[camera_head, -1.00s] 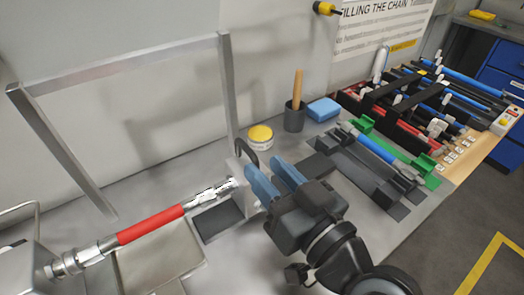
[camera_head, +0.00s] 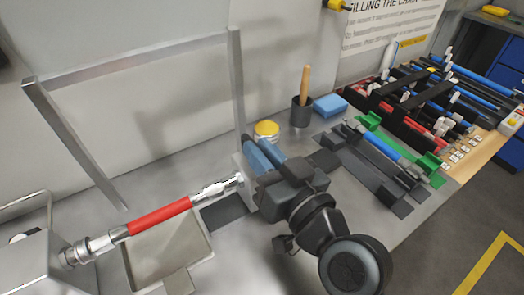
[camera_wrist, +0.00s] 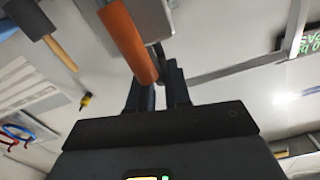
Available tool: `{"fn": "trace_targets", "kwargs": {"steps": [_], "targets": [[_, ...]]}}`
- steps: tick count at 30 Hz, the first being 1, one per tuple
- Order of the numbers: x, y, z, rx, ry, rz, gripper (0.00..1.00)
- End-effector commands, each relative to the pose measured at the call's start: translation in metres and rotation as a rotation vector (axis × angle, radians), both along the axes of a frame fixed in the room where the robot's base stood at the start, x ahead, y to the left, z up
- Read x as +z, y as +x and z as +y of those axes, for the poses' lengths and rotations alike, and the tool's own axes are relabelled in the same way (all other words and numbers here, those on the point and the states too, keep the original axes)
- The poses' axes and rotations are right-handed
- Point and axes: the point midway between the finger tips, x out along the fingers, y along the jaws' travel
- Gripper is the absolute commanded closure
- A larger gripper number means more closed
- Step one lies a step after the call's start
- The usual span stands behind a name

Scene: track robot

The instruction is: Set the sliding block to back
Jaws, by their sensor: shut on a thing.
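The sliding block (camera_head: 245,176) is a light grey metal piece at the right end of a red-sleeved hose assembly (camera_head: 160,215). My gripper (camera_head: 264,155) is at the block's right side, with its blue fingers close together. It is shut on the dark curved handle of the block. The fingers mostly hide the handle in the head view. In the wrist view my gripper (camera_wrist: 158,88) has a thin dark piece between its fingers, and an orange cylinder (camera_wrist: 128,40) crosses close above them.
A metal frame (camera_head: 140,62) stands behind the hose, and a tray (camera_head: 170,255) lies in front. A yellow-lidded tin (camera_head: 267,131), a dark pot (camera_head: 302,112) and a blue box (camera_head: 330,106) stand behind my gripper.

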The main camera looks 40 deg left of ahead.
Motion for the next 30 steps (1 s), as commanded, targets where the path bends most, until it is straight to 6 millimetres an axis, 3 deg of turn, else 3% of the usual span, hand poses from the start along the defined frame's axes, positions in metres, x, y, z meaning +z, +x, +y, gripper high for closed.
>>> {"fn": "trace_targets", "kwargs": {"steps": [17,30], "targets": [[-0.001,0.003,-0.001,0.0,0.002,-0.001,1.0],[-0.006,0.079,-0.032,-0.004,0.003,-0.004,1.0]]}}
